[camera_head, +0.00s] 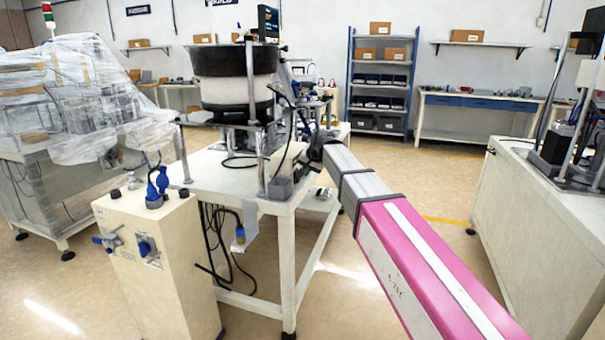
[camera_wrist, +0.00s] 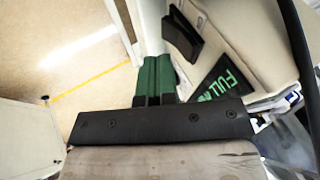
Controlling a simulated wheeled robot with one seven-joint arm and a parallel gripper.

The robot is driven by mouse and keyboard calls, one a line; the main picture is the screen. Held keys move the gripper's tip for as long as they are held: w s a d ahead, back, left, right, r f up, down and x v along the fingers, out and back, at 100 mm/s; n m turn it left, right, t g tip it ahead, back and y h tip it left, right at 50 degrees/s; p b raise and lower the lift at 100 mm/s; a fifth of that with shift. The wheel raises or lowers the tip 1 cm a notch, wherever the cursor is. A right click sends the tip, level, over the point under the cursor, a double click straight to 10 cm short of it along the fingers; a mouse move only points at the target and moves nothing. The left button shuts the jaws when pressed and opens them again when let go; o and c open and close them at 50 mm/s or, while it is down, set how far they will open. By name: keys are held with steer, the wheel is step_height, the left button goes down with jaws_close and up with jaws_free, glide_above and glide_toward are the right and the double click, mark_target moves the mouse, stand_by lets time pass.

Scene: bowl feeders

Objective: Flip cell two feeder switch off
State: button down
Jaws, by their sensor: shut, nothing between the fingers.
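In the wrist view my gripper (camera_wrist: 158,60) has its two green fingers pressed together, with nothing between them. A black switch (camera_wrist: 183,36) is on a cream housing (camera_wrist: 242,38), just right of the fingertips. I cannot tell whether the fingers touch it, or which way it is set. In the head view my arm reaches from the lower right to a cream box (camera_head: 287,158) at the right edge of the feeder table (camera_head: 212,170). The black bowl feeder (camera_head: 234,75) stands behind it; the switch is not discernible there.
A cream cabinet (camera_head: 150,255) with knobs and blue fittings stands front left. A plastic-wrapped machine (camera_head: 80,95) is at the left, and a white bench (camera_head: 530,205) at the right. Black cables (camera_head: 222,235) hang under the feeder table. Open floor lies between the table and the right bench.

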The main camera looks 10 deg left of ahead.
steer(key=v, duration=1.1)
steer(key=shift+d, duration=0.25)
steer(key=shift+w+d+f, duration=0.1)
steer(key=shift+f, duration=0.05)
steer(key=shift+d+f+h, duration=0.1)
steer(key=shift+f+h, duration=0.3)
steer(key=a+x, duration=0.2)
steer(key=x, duration=1)
steer(key=shift+s+a, duration=0.25)
steer(key=shift+a, duration=0.2)
